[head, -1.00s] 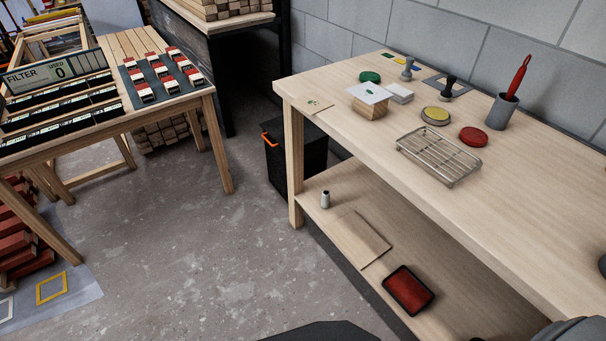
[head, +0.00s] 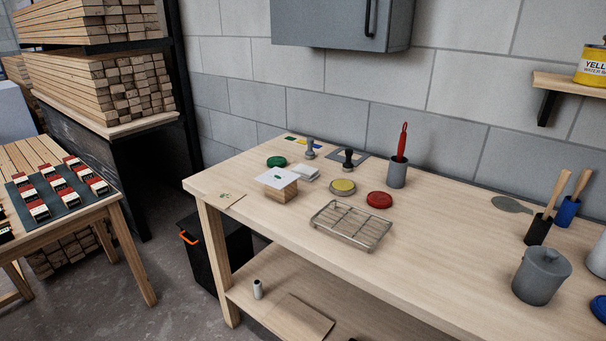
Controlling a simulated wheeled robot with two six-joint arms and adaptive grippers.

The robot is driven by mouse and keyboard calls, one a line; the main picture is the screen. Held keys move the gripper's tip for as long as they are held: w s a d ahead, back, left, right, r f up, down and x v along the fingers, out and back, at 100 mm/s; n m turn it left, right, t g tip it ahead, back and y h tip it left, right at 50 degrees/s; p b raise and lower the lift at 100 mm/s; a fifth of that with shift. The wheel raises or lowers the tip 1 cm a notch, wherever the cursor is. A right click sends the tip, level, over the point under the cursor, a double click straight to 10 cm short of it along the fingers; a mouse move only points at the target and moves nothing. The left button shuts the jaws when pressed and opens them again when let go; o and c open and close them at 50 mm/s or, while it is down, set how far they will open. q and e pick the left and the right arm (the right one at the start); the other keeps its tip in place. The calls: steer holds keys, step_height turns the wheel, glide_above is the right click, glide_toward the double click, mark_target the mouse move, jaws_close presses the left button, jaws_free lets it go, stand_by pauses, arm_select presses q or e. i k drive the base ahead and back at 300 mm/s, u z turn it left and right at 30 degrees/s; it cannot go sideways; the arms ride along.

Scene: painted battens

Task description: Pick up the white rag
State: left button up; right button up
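I cannot pick out a white rag for certain in the head view. A small white stack (head: 306,173), perhaps folded cloth or cards, lies on the workbench (head: 430,255) behind a wooden block (head: 281,194). Neither of my grippers is in view.
A wire rack (head: 350,226), a red tin (head: 379,200), a yellow-topped tin (head: 342,187) and a grey cup (head: 397,173) stand on the bench. A lidded grey pot (head: 541,276) and brush holders stand at right. A black bin (head: 215,255) stands left of the bench.

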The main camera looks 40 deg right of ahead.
mark_target(309, 173)
steer(key=z, duration=0.95)
steer(key=k, duration=1.35)
steer(key=u, duration=0.75)
steer(key=i, duration=1.25)
steer(key=z, duration=0.75)
steer(key=i, duration=0.75)
steer(key=z, duration=0.85)
